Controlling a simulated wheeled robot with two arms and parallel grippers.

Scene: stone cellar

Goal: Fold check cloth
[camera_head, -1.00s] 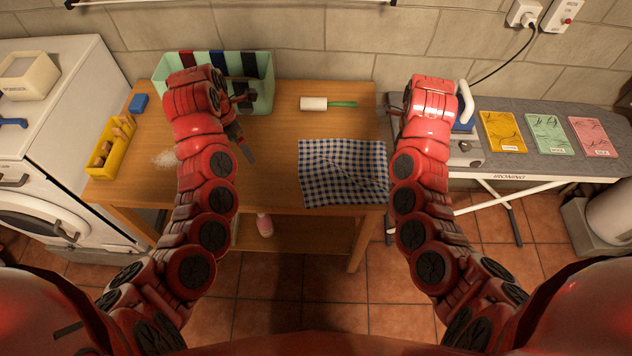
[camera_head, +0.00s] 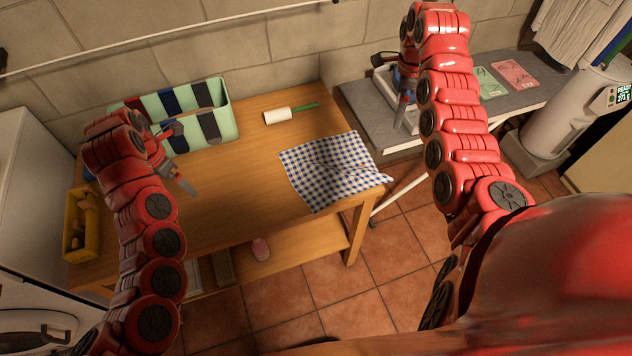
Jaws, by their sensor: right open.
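The blue-and-white check cloth (camera_head: 330,168) lies spread out on the right end of the wooden table (camera_head: 235,190), with some wrinkles. Its near right corner reaches the table's edge. My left gripper (camera_head: 180,158) is open and empty over the left part of the table, well left of the cloth. My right gripper (camera_head: 394,84) is open over the left end of the ironing board, behind and right of the cloth. Neither gripper touches the cloth.
A lint roller (camera_head: 290,113) with a green handle lies behind the cloth. A mint-green box (camera_head: 229,112) holds dark rolled items. A yellow box (camera_head: 79,243) stands at left. The grey ironing board (camera_head: 358,105) carries pink and green packets. A white cylinder (camera_head: 560,120) stands at right.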

